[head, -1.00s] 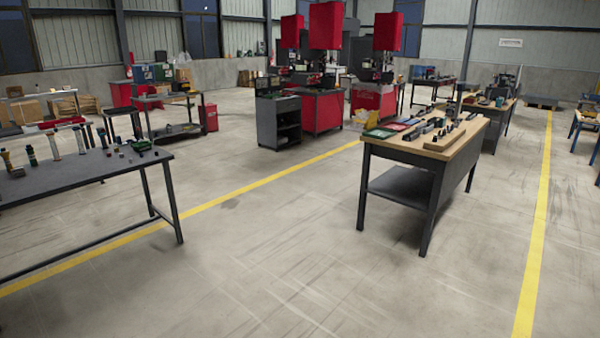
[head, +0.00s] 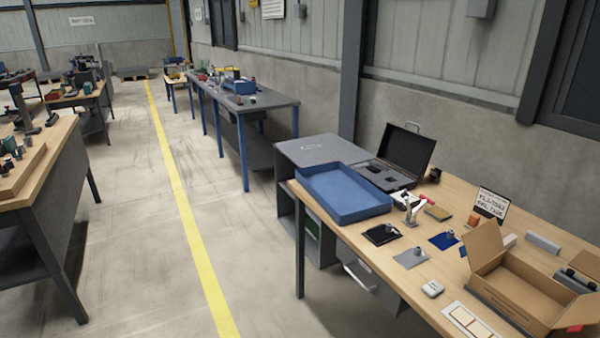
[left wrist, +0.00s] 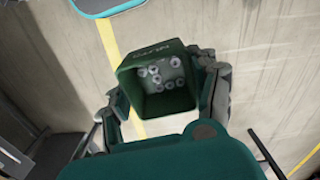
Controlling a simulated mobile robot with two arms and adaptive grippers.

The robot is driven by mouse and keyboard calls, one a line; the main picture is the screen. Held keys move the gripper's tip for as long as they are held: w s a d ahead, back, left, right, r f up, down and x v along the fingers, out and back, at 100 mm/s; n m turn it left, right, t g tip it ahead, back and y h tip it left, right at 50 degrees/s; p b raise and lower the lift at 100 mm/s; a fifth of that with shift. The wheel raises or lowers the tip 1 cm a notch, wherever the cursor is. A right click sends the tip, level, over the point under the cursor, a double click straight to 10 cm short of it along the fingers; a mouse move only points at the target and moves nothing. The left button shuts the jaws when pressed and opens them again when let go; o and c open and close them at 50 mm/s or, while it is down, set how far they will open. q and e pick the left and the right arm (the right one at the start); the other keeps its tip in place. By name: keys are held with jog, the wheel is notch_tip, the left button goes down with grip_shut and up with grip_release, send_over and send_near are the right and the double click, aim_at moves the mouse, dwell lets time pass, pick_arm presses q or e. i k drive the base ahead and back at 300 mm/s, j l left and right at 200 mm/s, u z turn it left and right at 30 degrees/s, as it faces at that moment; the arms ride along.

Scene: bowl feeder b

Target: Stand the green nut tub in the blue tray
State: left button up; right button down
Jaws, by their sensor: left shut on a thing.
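The green nut tub (left wrist: 129,82) is in the left wrist view, seen from above with its mouth towards the camera. Several grey nuts lie on its floor. My left gripper (left wrist: 167,86) is shut on the tub, with a finger on each side. Bare floor shows behind the tub. A large blue tray (head: 362,214) is in the head view, on the left end of the wooden table at the right. Its inside looks empty. Neither gripper shows in the head view, and my right gripper is in no view.
The wooden table (head: 338,234) also bears an open black case (head: 407,150), small mats with parts, and a cardboard box (head: 515,290). A blue-legged bench (head: 262,101) with another blue container (head: 240,87) stands further back. The floor left of the table is clear, with a yellow line (head: 185,210).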

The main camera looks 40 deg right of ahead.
aim_at(340, 193)
jog(key=i+z, duration=0.35)
jog(key=i, duration=0.15)
jog(key=i+z, duration=0.35)
jog(key=i, duration=0.15)
jog(key=i+j+z, duration=0.45)
jog(key=i+z, duration=0.3)
jog(key=i+j+z, duration=0.15)
jog(key=z, duration=0.25)
jog(key=i+j+z, duration=0.25)
jog(key=z, duration=0.15)
jog(key=i+j+z, duration=0.4)
jog(key=j+z, duration=0.4)
jog(key=i+l, duration=0.05)
